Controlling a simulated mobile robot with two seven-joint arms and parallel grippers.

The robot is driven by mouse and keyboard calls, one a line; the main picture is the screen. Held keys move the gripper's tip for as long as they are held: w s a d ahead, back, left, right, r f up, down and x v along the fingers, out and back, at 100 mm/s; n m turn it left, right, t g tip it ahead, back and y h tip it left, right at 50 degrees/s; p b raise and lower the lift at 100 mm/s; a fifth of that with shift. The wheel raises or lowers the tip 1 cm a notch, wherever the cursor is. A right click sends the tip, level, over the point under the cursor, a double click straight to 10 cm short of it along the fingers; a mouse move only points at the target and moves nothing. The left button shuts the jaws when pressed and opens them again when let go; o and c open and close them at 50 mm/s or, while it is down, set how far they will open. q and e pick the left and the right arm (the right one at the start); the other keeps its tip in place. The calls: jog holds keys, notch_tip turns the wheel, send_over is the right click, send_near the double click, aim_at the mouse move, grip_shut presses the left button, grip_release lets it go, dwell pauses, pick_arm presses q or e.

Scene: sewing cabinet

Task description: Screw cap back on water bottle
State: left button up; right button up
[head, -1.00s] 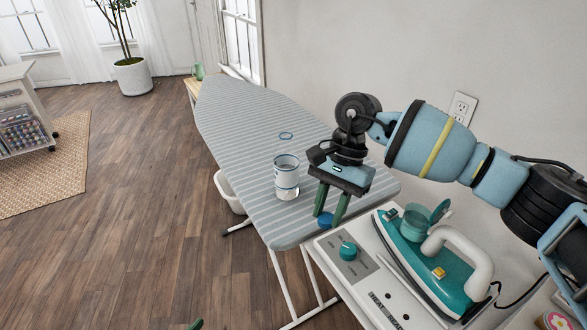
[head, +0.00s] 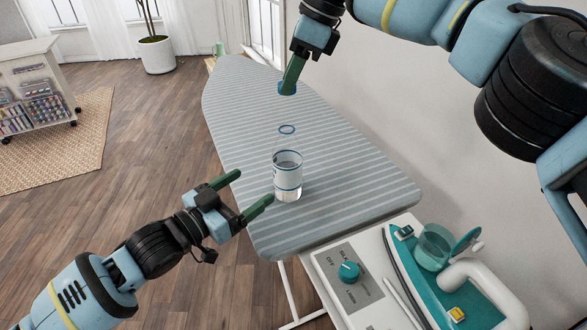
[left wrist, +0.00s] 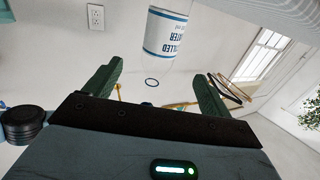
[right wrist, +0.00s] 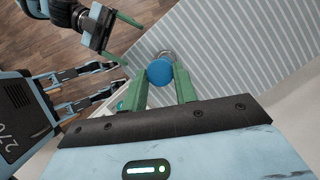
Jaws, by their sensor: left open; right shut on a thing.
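The clear water bottle (head: 288,178) stands upright on the ironing board, with a white, blue-edged label and a blue ring (head: 287,129) at its see-through neck. In the left wrist view the bottle (left wrist: 166,35) appears upside down beyond the fingers. My left gripper (head: 248,191) is open and empty, just left of the bottle, apart from it. My right gripper (head: 288,88) is shut on the blue cap (right wrist: 160,72) and holds it in the air; in the head view it appears above the bottle's neck. The right wrist view shows the cap between the fingertips.
The striped ironing board (head: 345,185) is otherwise clear around the bottle. A teal iron (head: 420,270) rests on a white unit with a teal knob (head: 349,271) at the near right. A white wall runs along the right. Open wooden floor lies left.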

jog(key=shift+a+r, duration=0.1)
jog(key=shift+r, duration=0.15)
pick_arm(q)
jog(key=shift+r, duration=0.2)
jog(key=shift+w, duration=0.15)
jog(key=x, duration=1.1)
jog(key=shift+w+d, duration=0.25)
jog(key=shift+d, duration=0.05)
jog(key=c, duration=1.4)
jog(key=shift+c, duration=0.2)
pick_arm(e)
send_over(281, 126)
jog(key=d, duration=0.2)
jog(key=shift+w+f, duration=0.2)
jog(key=shift+f, duration=1.05)
jog(key=shift+w+f, duration=0.15)
jog(key=shift+f, duration=1.1)
jog(key=shift+f, duration=0.1)
jog(key=shift+f, duration=0.8)
